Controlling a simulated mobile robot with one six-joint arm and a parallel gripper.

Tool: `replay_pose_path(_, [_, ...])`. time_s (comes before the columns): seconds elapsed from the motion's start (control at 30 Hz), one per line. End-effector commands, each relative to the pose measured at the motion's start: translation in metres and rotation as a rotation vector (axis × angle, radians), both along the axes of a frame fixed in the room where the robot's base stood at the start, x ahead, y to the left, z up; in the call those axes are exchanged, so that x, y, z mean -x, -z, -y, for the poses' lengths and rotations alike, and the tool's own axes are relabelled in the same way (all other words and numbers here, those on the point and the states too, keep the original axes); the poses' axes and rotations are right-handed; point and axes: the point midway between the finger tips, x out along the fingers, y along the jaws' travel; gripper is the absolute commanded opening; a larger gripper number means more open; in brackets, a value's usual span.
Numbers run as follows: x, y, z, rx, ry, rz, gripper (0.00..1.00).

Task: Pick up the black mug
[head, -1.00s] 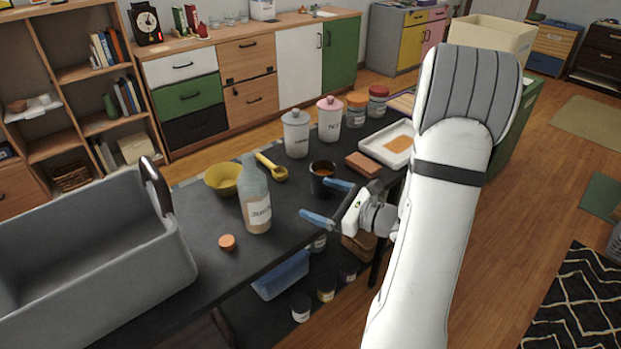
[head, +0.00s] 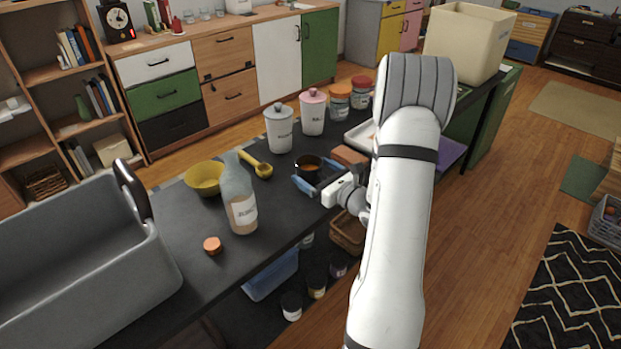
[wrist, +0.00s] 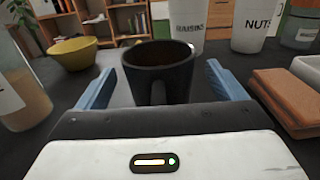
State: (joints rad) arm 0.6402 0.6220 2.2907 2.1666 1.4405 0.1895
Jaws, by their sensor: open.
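The black mug (head: 306,167) stands upright on the dark table (head: 180,238) and has something brown inside. In the wrist view the mug (wrist: 160,72) is straight ahead, with its handle facing me. My gripper (head: 307,186) is open, with its blue fingers on either side of the mug. In the wrist view the gripper (wrist: 158,85) has a finger to the left and right of the mug, with a gap on each side. The mug's lower part is partly hidden behind the gripper body.
A bottle (head: 239,200), a yellow bowl (head: 204,181) and a yellow scoop (head: 258,166) stand left of the mug. White and pink-lidded canisters (head: 279,133) are behind it. A brown block (wrist: 285,103) lies close on the right. A large grey bin (head: 90,270) fills the left end.

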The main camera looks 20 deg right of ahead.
Motion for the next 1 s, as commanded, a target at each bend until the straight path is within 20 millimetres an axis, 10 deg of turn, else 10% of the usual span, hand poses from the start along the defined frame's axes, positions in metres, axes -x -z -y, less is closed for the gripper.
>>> replay_pose_path(0.2, [-0.0009,0.0000,-0.0006,0.000,0.000,0.000,0.90])
replay_pose_path(1.0, [-0.0011,-0.0010,-0.0015,0.000,-0.002,0.002,0.29])
